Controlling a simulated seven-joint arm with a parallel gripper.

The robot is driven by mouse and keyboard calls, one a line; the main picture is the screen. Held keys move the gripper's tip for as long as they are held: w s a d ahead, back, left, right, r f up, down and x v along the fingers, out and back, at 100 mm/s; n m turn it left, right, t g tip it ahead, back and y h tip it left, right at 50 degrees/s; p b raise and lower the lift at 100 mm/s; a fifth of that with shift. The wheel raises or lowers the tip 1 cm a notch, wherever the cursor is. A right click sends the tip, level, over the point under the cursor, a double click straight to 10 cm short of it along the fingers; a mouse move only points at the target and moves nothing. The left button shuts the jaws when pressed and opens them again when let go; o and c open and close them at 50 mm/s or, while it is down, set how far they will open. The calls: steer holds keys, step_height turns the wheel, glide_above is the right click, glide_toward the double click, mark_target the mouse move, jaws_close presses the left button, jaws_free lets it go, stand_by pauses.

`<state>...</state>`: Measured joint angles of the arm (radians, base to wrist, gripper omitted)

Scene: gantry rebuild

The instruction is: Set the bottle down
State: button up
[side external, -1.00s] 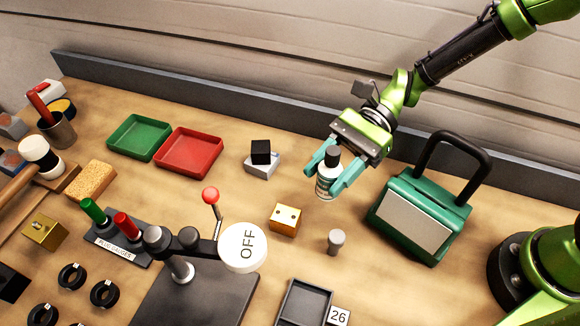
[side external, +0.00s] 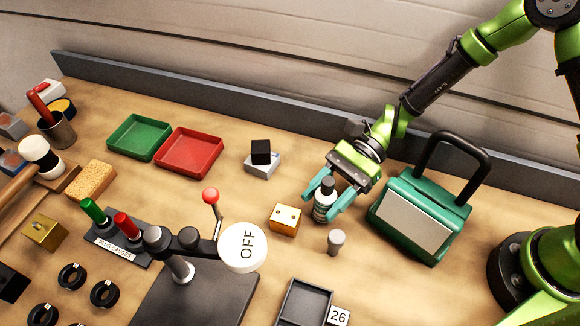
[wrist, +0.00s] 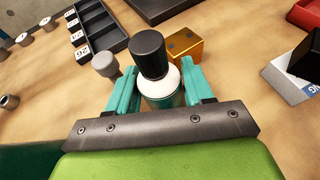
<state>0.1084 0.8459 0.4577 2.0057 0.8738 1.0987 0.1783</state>
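The bottle (side external: 324,204), white and teal with a black cap, stands upright between the two teal fingers of my gripper (side external: 324,203). In the wrist view the bottle (wrist: 163,88) sits between both fingers, and my gripper (wrist: 160,88) looks shut on it. Its base is at or very near the wooden bench top (side external: 380,270); I cannot tell whether it touches. Part of its side is hidden by the right finger.
A brass block (side external: 285,219) stands close to the left of the bottle, and a grey peg (side external: 336,241) stands just in front. A green case with a black handle (side external: 420,210) is close on the right. A dark tray (side external: 303,303) lies in front.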

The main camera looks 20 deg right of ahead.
steer(key=o, duration=0.3)
steer(key=shift+o, duration=0.2)
steer(key=shift+r, duration=0.1)
steer(key=shift+w+d+r, duration=0.15)
steer(key=shift+d+r, duration=0.05)
steer(key=v, duration=0.2)
steer(key=shift+w+d+r, duration=0.1)
steer(key=shift+d+r, duration=0.05)
steer(key=shift+d, duration=0.15)
step_height(320, 180, up, 6)
steer(key=shift+f, duration=0.1)
steer(key=shift+r, duration=0.55)
steer(key=c, duration=0.3)
